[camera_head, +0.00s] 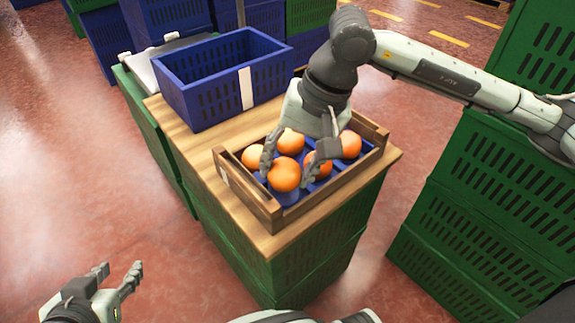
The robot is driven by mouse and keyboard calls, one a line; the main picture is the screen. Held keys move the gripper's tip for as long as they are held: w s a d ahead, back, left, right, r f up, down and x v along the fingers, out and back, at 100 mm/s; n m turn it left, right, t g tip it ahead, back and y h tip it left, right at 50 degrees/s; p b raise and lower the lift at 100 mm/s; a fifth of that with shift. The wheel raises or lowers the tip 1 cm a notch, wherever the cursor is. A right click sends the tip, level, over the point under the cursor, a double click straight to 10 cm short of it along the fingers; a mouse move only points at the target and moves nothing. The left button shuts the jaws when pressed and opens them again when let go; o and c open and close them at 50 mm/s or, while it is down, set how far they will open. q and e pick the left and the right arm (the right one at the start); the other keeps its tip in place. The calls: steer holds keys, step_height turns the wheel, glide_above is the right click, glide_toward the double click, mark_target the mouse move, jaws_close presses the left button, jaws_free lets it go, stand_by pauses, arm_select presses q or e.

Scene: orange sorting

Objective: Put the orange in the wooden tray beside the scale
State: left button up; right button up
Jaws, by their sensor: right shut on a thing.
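The wooden tray (265,208) sits on the wooden top of a stack of green crates. It holds several oranges on a blue lining. My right gripper (287,170) reaches down over the tray from above, its fingers on both sides of an orange (284,177) at the near left, and is shut on it. Whether this orange touches the tray bottom cannot be told. Another orange (350,144) lies at the tray's right end. My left gripper (120,268) is open and empty at the lower left, away from the tray, above the floor.
A blue crate (190,97), seemingly empty, stands behind the tray on the same top. A grey flat device (150,68), perhaps the scale, is partly hidden behind it. Green crates (475,200) stand at the right. Floor at the left is clear.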

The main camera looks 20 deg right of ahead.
steer(key=shift+f+b, duration=0.65)
arm_select(q)
steer(key=w+d+r+t+h, duration=0.2)
steer(key=w+d+r+t, duration=0.2)
steer(key=d+r, duration=0.2)
steer(key=shift+r+m+t+h, duration=0.3)
steer(key=shift+r, duration=0.3)
arm_select(e)
steer(key=shift+f, duration=0.15)
arm_select(q)
steer(key=shift+w+d, duration=0.1)
steer(key=shift+f+b, duration=0.25)
steer(key=shift+b, duration=0.25)
arm_select(e)
steer(key=shift+f, duration=0.25)
steer(key=o, duration=1.3)
